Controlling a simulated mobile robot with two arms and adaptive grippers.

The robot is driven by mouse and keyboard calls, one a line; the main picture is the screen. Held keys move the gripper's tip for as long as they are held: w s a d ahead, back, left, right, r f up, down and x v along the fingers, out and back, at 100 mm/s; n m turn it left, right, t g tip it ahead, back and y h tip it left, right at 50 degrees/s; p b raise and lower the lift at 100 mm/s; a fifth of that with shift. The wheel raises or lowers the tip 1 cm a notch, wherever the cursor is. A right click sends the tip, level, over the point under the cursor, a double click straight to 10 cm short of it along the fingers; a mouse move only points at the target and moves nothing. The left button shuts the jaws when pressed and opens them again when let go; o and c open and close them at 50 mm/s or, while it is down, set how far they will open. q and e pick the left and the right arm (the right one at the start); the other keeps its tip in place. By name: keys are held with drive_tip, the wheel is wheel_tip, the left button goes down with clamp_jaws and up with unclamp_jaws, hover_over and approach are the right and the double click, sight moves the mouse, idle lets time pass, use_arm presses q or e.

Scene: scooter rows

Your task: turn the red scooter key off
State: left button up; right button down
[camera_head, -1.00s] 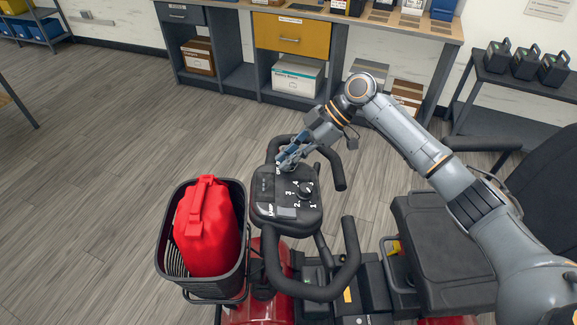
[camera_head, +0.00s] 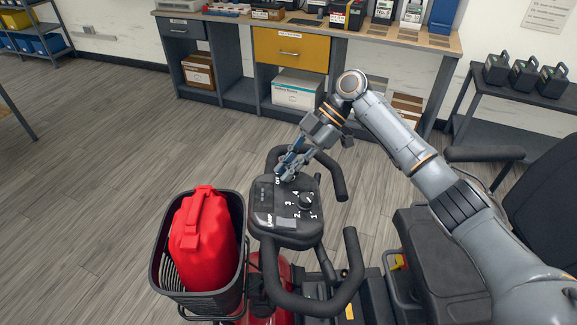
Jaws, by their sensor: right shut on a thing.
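The red scooter (camera_head: 277,277) stands in front of me, with its black control panel (camera_head: 268,222) between the handlebars. The panel has a numbered dial (camera_head: 306,201) and white markings. My right gripper (camera_head: 283,174) reaches down to the panel's far edge, near an "OFF"-like marking. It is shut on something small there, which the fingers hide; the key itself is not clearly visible. My left gripper is not in view.
A black basket (camera_head: 171,276) holding a red bag (camera_head: 203,236) is at the scooter's left. Black handlebars (camera_head: 300,305) surround the panel. A workbench (camera_head: 232,92) with a yellow drawer (camera_head: 291,47) stands behind. Open floor lies to the left.

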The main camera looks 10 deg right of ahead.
drive_tip(key=c, duration=1.3)
unclamp_jaws()
drive_tip(key=shift+d+r, duration=0.1)
drive_tip(key=v, duration=1.1)
drive_tip(key=shift+w+d+r, duration=0.15)
drive_tip(key=shift+d+r, duration=0.1)
drive_tip(key=shift+d, duration=0.1)
drive_tip(key=shift+f, duration=0.1)
